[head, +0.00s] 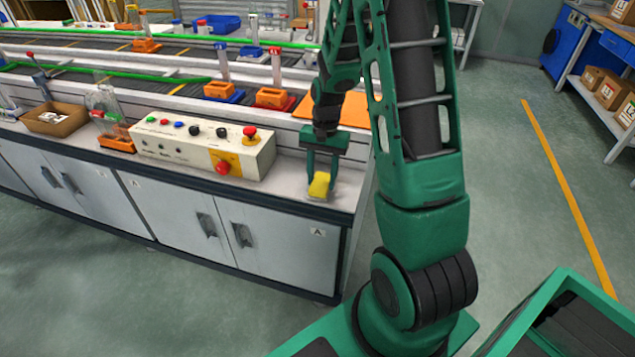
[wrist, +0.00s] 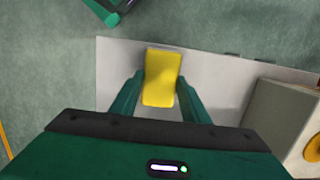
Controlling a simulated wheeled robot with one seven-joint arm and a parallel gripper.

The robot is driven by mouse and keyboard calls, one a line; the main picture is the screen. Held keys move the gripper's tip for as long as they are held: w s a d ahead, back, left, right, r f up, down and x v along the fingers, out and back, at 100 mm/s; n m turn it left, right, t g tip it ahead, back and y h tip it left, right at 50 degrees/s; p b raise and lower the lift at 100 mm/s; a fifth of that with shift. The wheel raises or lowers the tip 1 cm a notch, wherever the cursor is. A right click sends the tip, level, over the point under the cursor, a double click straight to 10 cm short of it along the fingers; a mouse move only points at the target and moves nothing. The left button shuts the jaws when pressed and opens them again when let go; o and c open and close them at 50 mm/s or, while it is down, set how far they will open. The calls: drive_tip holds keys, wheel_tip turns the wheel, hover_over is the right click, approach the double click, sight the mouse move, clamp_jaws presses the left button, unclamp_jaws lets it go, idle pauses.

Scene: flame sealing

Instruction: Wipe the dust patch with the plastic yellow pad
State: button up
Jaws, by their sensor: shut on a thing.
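The yellow pad (head: 319,184) is held between the fingers of my gripper (head: 321,178), low at the right end of the white counter top. In the wrist view the yellow pad (wrist: 162,77) sits upright between the two green fingers of my gripper (wrist: 161,98), over the pale counter surface. My gripper is shut on it. I cannot tell whether the pad touches the counter. The dust patch cannot be clearly made out in either view; the pad and gripper may hide it.
A control box (head: 203,143) with buttons stands left of my gripper. An orange board (head: 345,108) lies behind it. The counter's right and front edges are close. A brown tray (head: 55,119) and a glass bottle (head: 105,110) stand farther left.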

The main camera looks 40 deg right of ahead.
sight(330, 159)
drive_tip(key=shift+w+d, duration=0.65)
drive_tip(key=shift+d, duration=0.3)
drive_tip(key=shift+w+d, duration=0.7)
drive_tip(key=shift+d, duration=0.2)
drive_tip(key=shift+w+d, duration=0.65)
drive_tip(key=shift+d, duration=0.3)
drive_tip(key=shift+w+d+r, duration=0.2)
drive_tip(key=shift+w+d, duration=0.15)
drive_tip(key=shift+d, duration=0.15)
drive_tip(key=shift+s+d+r, duration=0.1)
drive_tip(key=shift+d+r, duration=0.1)
drive_tip(key=shift+d, duration=0.25)
drive_tip(key=shift+r, duration=0.1)
drive_tip(key=shift+o, duration=0.2)
drive_tip(key=shift+w+d+r, duration=0.15)
drive_tip(key=shift+w+r, duration=0.4)
drive_tip(key=shift+r, duration=0.05)
drive_tip(key=shift+w+d, duration=0.15)
drive_tip(key=shift+w, duration=0.2)
drive_tip(key=shift+c, duration=1.2)
drive_tip(key=shift+s+a+r, duration=0.15)
drive_tip(key=shift+a+r, duration=0.05)
drive_tip(key=shift+r, duration=0.45)
drive_tip(key=shift+s+a+r, duration=0.15)
drive_tip(key=shift+a+r, duration=0.05)
drive_tip(key=shift+r, duration=0.45)
drive_tip(key=shift+s+a+r, duration=0.15)
drive_tip(key=shift+a+r, duration=0.05)
drive_tip(key=shift+r, duration=0.45)
